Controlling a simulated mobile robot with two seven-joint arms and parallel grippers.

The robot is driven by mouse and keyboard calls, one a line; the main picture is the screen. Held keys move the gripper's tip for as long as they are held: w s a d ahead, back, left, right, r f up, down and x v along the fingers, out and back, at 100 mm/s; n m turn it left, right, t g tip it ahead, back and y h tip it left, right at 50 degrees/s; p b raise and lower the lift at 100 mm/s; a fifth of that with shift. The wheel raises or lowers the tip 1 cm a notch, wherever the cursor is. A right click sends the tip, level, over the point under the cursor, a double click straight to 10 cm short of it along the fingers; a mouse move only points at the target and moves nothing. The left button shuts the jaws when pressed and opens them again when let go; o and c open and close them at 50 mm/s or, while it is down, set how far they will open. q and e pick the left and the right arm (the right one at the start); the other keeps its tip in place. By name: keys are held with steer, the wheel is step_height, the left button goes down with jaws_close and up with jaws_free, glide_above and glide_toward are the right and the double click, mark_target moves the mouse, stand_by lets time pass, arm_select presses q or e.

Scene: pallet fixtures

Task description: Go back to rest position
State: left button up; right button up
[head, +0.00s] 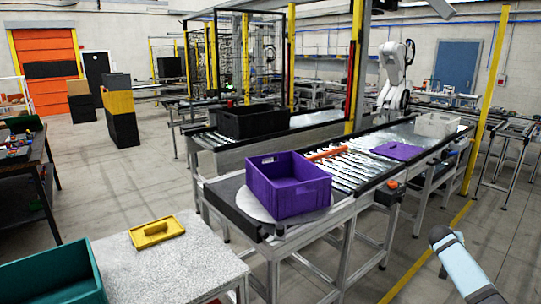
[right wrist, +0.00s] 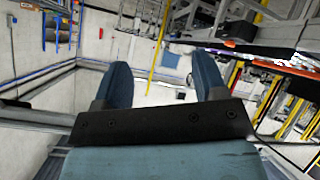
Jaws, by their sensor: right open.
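My right arm (head: 462,265) shows at the lower right of the head view, over the floor and apart from the conveyor. Its gripper fingers do not show there. In the right wrist view my right gripper (right wrist: 160,85) has its two blue fingers spread apart with nothing between them. Walls and floor show past the fingers, tilted. My left gripper is in neither view.
A purple crate (head: 287,196) sits on the conveyor's near end, with a purple lid (head: 397,150) farther along. A black crate (head: 249,121) and a white crate (head: 437,125) stand behind.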

steer(key=s+d+r+m+g+h, duration=0.1)
steer(key=s+d+r, duration=0.2)
steer(key=d, duration=0.6)
steer(key=s+d+r+h, duration=0.2)
steer(key=s+d+r, duration=0.2)
steer(key=d, duration=0.5)
steer(key=s+a+f+n+t+y, duration=0.1)
steer(key=s+a+f+n+y, duration=0.2)
steer(key=a+f, duration=0.5)
steer(key=s+a+f+n+t+y, duration=0.1)
steer(key=s+a+f+n+t, duration=0.15)
steer(key=s+a+f, duration=0.5)
steer(key=s+a+f+n+y, duration=0.5)
steer(key=s+a+f, duration=0.6)
steer(key=s+a, duration=0.25)
steer(key=s+a+r+n+y, duration=0.1)
steer(key=s+a+y, duration=0.2)
steer(key=s+a, duration=0.6)
steer(key=s+a+r+n+y, duration=0.1)
steer(key=s+a+n+y, duration=0.15)
steer(key=s+a, duration=0.7)
steer(key=a+r+m+t+p, duration=0.1)
steer(key=a+m, duration=0.4)
steer(key=a, duration=0.5)
steer(key=shift+s+r+m+p, duration=0.3)
steer(key=shift+s+r+p, duration=0.15)
steer(key=shift+r+p, duration=0.25)
